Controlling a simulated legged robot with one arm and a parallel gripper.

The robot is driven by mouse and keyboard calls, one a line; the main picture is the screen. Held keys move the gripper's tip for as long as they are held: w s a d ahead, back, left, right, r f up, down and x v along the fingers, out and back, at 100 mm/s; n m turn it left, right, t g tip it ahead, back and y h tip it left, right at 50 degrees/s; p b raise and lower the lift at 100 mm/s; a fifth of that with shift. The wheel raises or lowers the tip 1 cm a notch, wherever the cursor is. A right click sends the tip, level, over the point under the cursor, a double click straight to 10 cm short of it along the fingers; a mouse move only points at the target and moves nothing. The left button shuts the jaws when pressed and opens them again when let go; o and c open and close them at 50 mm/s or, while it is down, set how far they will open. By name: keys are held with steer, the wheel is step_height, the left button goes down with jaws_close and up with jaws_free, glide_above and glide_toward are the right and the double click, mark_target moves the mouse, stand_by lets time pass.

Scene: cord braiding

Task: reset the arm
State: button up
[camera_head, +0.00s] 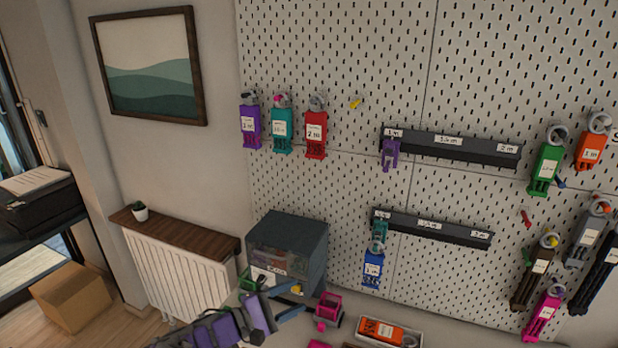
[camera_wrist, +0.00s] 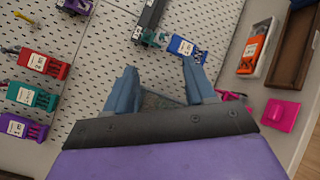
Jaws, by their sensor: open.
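My gripper (camera_head: 303,296) has blue fingers and shows at the lower middle of the head view, in front of the dark cabinet. In the wrist view my gripper (camera_wrist: 160,80) has its two fingers spread apart, with nothing held between them. The purple arm behind it comes in from the bottom of the head view. The blue cord holder (camera_wrist: 186,48) hangs on the pegboard, just beyond the fingers in the wrist view. It also shows in the head view (camera_head: 372,270), to the right of my gripper.
The pegboard (camera_head: 330,60) carries purple, teal, red, green and other holders, plus two dark rails (camera_head: 465,151). Near my gripper are the dark cabinet (camera_head: 309,236), a pink item (camera_head: 328,308) and a white tray (camera_head: 416,322) with an orange holder. A radiator (camera_head: 175,270) stands left.

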steer(key=s+d+r+m+g, duration=0.3)
steer(key=d+r+g, duration=0.1)
steer(key=d, duration=0.4)
steer(key=s+d+r+m+g, duration=0.2)
steer(key=d+r+m+g, duration=0.15)
steer(key=d, duration=0.55)
steer(key=s+d+r+m+g+y, duration=0.2)
steer(key=s+d+m+g+y, duration=0.25)
steer(key=s+d, duration=0.5)
steer(key=s+d+f+m+g+y, duration=0.15)
steer(key=s+y, duration=0.25)
steer(key=s, duration=0.8)
steer(key=s+a+f+m+t+y, duration=0.1)
steer(key=s+a+f+t+y, duration=0.1)
steer(key=s+a+y, duration=0.5)
steer(key=s+a+f, duration=0.1)
steer(key=s+a, duration=0.1)
steer(key=s, duration=0.2)
steer(key=shift+s+a, duration=0.15)
steer(key=shift+s, duration=0.05)
